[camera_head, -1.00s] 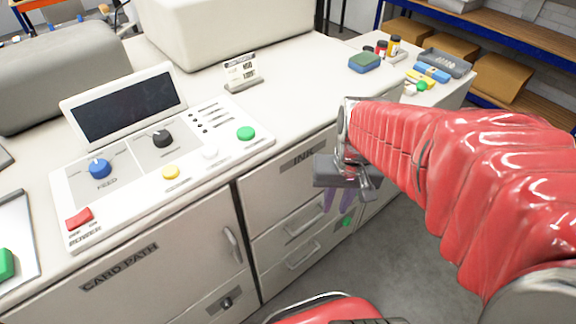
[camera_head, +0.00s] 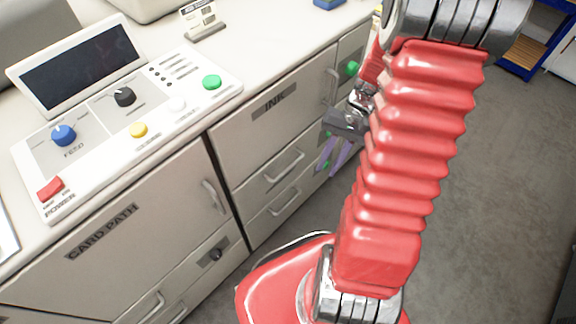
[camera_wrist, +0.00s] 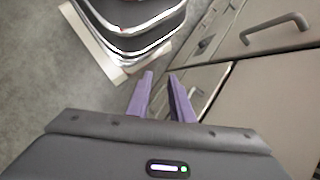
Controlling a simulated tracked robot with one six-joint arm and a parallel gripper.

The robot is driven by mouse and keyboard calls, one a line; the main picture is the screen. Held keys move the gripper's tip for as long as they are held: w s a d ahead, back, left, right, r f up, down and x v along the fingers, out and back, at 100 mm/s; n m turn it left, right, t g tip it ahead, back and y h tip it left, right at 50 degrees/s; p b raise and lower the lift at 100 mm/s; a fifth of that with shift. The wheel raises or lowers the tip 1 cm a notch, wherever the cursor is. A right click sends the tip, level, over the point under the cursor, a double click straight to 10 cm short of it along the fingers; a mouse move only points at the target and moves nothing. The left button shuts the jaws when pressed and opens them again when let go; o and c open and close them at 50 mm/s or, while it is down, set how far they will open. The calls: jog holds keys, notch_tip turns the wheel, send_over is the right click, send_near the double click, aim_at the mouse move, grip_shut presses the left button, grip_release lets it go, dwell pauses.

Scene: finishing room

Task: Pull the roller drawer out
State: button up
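The pale cabinet has two closed drawers below the INK door in the head view, an upper drawer (camera_head: 262,180) and a lower drawer (camera_head: 268,213), each with a bar handle. Another handled drawer front (camera_head: 143,300) shows under the knob panel below the CARD PATH door. No label says which is the roller drawer. My gripper (camera_head: 330,168) hangs right of the INK drawers, fingers down, apart from their handles. In the wrist view my gripper (camera_wrist: 162,78) is open and empty, its purple fingers apart.
The CARD PATH door handle (camera_head: 213,196) and a dark knob (camera_head: 216,254) project from the cabinet front. The control panel (camera_head: 150,110) lies on top. My red base is close to the cabinet. Open grey floor (camera_head: 480,230) lies to the right.

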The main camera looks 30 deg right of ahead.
notch_tip(320, 180, down, 11)
jog(key=d+m+t+y, duration=0.2)
jog(key=d+y, duration=0.1)
jog(key=y, duration=0.3)
jog(key=n+t+y, duration=0.3)
jog(key=t+y, duration=0.1)
jog(key=t, duration=0.3)
send_near(289, 167)
jog(key=v, duration=0.4)
jog(key=shift+w+a+f, duration=0.1)
jog(key=shift+w+f, duration=0.05)
jog(key=shift+f, duration=0.05)
jog(key=x, duration=1.3)
jog(key=shift+w+a+f, duration=0.15)
jog(key=shift+a+f, duration=0.15)
jog(key=shift+a, duration=0.05)
grip_shut()
jog(key=shift+f+h, duration=0.1)
jog(key=shift+h, duration=0.2)
